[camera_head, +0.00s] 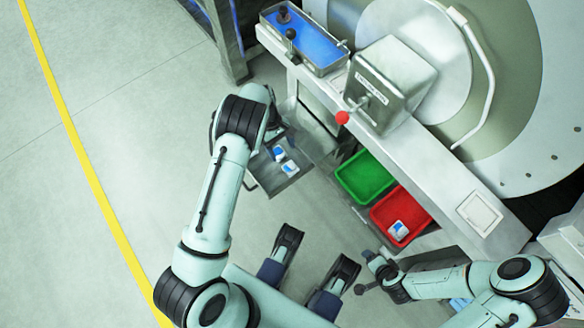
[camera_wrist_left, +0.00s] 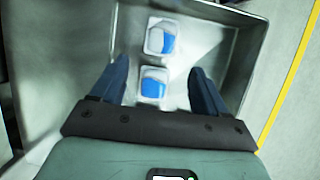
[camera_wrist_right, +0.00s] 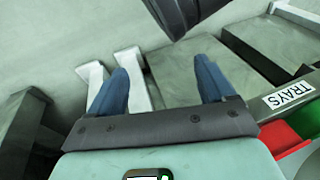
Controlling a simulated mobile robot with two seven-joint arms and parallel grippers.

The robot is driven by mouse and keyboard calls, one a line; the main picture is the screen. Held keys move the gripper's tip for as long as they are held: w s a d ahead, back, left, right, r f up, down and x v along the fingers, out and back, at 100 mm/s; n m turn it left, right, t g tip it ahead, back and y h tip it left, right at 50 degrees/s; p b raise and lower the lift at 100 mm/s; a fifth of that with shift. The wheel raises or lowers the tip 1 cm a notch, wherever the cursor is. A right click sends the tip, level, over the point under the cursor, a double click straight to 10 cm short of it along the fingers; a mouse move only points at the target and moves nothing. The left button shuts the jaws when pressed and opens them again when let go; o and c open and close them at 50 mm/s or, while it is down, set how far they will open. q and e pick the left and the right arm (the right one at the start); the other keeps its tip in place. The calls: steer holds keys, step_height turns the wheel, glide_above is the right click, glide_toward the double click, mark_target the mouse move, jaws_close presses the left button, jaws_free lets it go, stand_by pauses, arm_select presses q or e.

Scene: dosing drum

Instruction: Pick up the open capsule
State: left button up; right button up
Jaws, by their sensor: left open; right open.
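Two small white capsules with blue parts lie in a grey metal tray: one (camera_head: 279,153) and another (camera_head: 289,167) close beside it. In the left wrist view, the far capsule (camera_wrist_left: 161,37) lies just beyond my fingertips and the near capsule (camera_wrist_left: 153,84) shows between the fingers. I cannot tell which one is open. My left gripper (camera_wrist_left: 159,64) is open and empty above the tray; in the head view my arm mostly hides it. A third capsule (camera_head: 399,230) lies in the red tray (camera_head: 416,205). My right gripper (camera_wrist_right: 162,65) is open and empty, away from the capsules.
The grey tray's walls (camera_wrist_left: 240,62) surround the two capsules. A green tray (camera_head: 364,176) stands beside the red one under the machine's ledge. A blue-lined box (camera_head: 318,47) and a red-knobbed lever (camera_head: 342,118) are above. Open floor (camera_head: 110,150) lies to the left.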

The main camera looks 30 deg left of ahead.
mark_target(288, 165)
arm_select(q)
steer(key=b+x, duration=0.1)
steer(key=x, duration=0.5)
steer(key=shift+d+f, duration=0.15)
steer(key=shift+f, duration=0.2)
steer(key=c, duration=0.7)
arm_select(e)
steer(key=shift+g, duration=0.6)
steer(key=s+f, duration=0.3)
steer(key=shift+s+d, duration=0.1)
steer(key=shift+d, duration=0.15)
